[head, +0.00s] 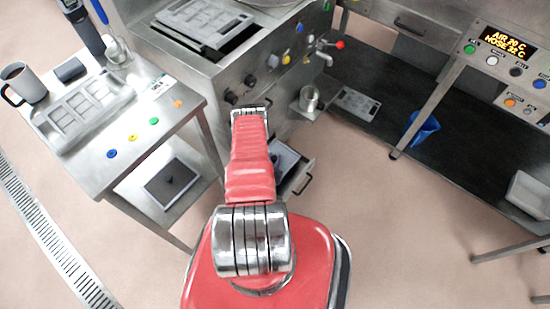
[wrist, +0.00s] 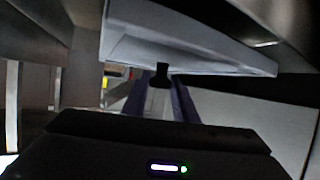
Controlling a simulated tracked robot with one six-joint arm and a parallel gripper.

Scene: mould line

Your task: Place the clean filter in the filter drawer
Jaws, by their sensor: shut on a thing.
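My gripper (wrist: 161,92) is shut on the black tab of a pale, flat panel, which looks like the clean filter (wrist: 190,52). The panel spans the upper middle of the wrist view, slightly tilted. In the head view my red arm hides the gripper. The open filter drawer (head: 303,180) sticks out low at the machine's front, just right of my arm. A pale and dark shape (head: 285,157) shows at the drawer; I cannot tell whether the filter rests in it or is held above it. A dark filter with a pale frame (head: 170,184) lies on the side table's lower shelf.
The steel machine (head: 270,75) with knobs and taps stands over the drawer. The side table (head: 110,165) with a mug (head: 25,85) and a moulded tray (head: 85,110) is at left.

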